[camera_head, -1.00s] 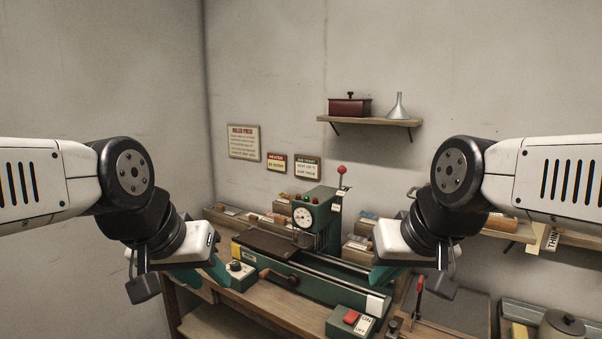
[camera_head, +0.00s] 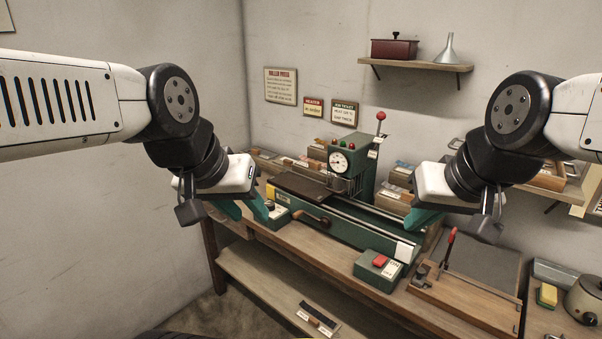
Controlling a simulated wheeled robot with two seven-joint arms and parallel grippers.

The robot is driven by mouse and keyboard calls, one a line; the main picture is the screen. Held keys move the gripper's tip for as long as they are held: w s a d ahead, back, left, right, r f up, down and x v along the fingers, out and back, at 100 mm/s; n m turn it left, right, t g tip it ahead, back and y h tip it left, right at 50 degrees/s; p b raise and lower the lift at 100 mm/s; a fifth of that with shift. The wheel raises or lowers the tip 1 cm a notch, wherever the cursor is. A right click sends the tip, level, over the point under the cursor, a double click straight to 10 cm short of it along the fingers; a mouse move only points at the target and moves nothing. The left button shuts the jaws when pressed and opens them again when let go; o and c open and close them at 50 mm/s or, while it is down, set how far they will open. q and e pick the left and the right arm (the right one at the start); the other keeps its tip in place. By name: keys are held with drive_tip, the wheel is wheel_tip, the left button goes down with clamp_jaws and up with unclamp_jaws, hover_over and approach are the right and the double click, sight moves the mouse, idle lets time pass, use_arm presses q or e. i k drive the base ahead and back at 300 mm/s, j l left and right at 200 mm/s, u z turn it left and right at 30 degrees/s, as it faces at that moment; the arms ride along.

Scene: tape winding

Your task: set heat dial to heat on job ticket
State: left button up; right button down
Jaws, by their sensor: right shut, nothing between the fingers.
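The job ticket (camera_head: 345,112) is a small framed sign on the back wall, its lines too small to read surely. A green roller press (camera_head: 352,222) with a round white gauge (camera_head: 340,162) stands on the bench. A small green box with a dark knob, apparently the heat dial (camera_head: 270,206), sits at the press's left end; its setting cannot be read. My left gripper (camera_head: 241,207) appears open, its teal fingers apart just left of and in front of that box, partly covering it. My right gripper (camera_head: 424,221) is shut and empty, in front of the press's right end.
A heater sign (camera_head: 313,107) and a roller press sign (camera_head: 281,86) hang beside the ticket. A board with a red-handled lever (camera_head: 450,250) lies right. A shelf (camera_head: 417,65) holds a red box and funnel.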

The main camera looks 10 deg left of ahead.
sight(271, 205)
drive_tip(key=i+u, duration=0.25)
drive_tip(key=u, duration=0.15)
drive_tip(key=i+l+u, duration=0.1)
drive_tip(key=i+u, duration=0.15)
drive_tip(key=u, duration=0.15)
drive_tip(key=i+l+u, duration=0.2)
drive_tip(key=u, duration=0.2)
drive_tip(key=i, duration=0.05)
